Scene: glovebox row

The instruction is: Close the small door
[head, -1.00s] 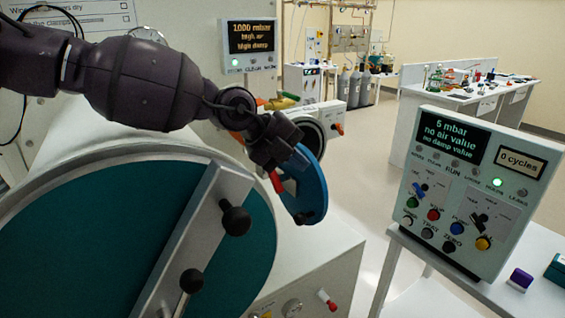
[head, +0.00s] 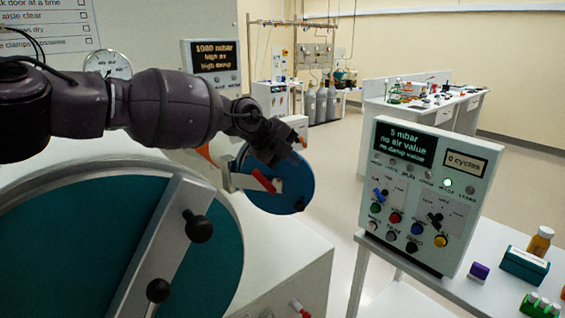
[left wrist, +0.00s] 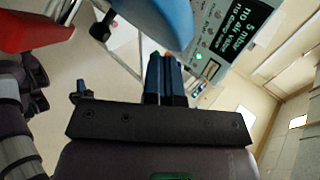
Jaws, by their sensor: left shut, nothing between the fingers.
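The small door (head: 292,187) is a blue round disc with a red handle (head: 263,181) and a pale bracket on its left. It stands swung out from the chamber, over the aisle. My left gripper (head: 290,150) is shut and empty at the door's upper edge; I cannot tell whether it touches. In the left wrist view the shut fingers (left wrist: 165,75) point toward the control box, with the blue door (left wrist: 160,18) just above them. The small port is mostly hidden behind my left arm. My right gripper is not in view.
A large teal door (head: 60,250) with a grey bar and black knobs fills the lower left. A control box (head: 430,195) stands on a white table (head: 510,250) at right, with a purple block (head: 479,271) and bottles. The floor between is clear.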

